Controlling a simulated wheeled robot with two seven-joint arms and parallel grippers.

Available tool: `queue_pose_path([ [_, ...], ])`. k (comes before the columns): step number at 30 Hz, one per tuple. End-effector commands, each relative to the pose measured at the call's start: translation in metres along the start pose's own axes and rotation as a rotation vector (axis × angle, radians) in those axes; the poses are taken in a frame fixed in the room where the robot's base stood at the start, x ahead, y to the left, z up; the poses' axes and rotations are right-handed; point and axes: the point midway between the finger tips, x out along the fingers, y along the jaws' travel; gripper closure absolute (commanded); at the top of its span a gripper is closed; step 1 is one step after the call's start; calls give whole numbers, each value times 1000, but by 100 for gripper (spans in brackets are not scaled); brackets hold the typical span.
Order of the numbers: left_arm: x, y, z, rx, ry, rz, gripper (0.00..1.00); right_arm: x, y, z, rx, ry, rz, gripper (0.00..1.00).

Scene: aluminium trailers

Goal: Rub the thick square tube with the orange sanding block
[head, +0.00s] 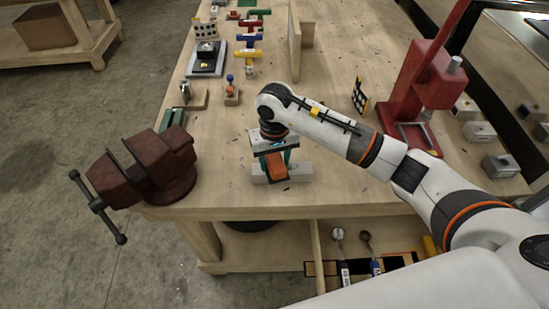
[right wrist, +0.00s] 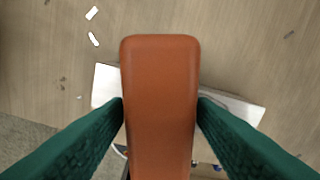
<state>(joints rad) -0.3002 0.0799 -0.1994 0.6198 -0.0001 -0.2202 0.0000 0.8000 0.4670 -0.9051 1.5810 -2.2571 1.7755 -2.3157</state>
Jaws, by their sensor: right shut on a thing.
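The orange sanding block (head: 277,168) is held between the dark green fingers of my right gripper (head: 275,153). In the right wrist view the block (right wrist: 160,85) points away from the camera, with a finger on each side. The thick square tube (head: 300,172) is a pale grey bar lying crosswise on the bench near its front edge. In the right wrist view the tube (right wrist: 235,106) shows on both sides of the block, its middle hidden behind it. The block is over or against the tube; I cannot tell whether they touch. My left gripper is not in view.
A red-brown vise (head: 150,172) stands at the bench's front left corner. A red press (head: 418,85) stands at the right, with grey metal blocks (head: 480,132) beyond it. Coloured bars (head: 249,38) and small fixtures are farther back. The wooden bench top (head: 215,150) around the tube is mostly clear.

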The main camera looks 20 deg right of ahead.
Motion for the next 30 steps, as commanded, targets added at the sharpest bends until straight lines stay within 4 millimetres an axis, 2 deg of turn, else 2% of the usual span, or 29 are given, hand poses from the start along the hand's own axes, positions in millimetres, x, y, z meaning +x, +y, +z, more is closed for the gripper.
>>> queue_pose_path([
  [12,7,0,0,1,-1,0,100,5,-1,0,0,-1,1,68],
  [23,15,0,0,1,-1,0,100,5,-30,-7,1,-2,-1,68],
  [30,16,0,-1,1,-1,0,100,4,-37,-10,1,-1,0,68],
])
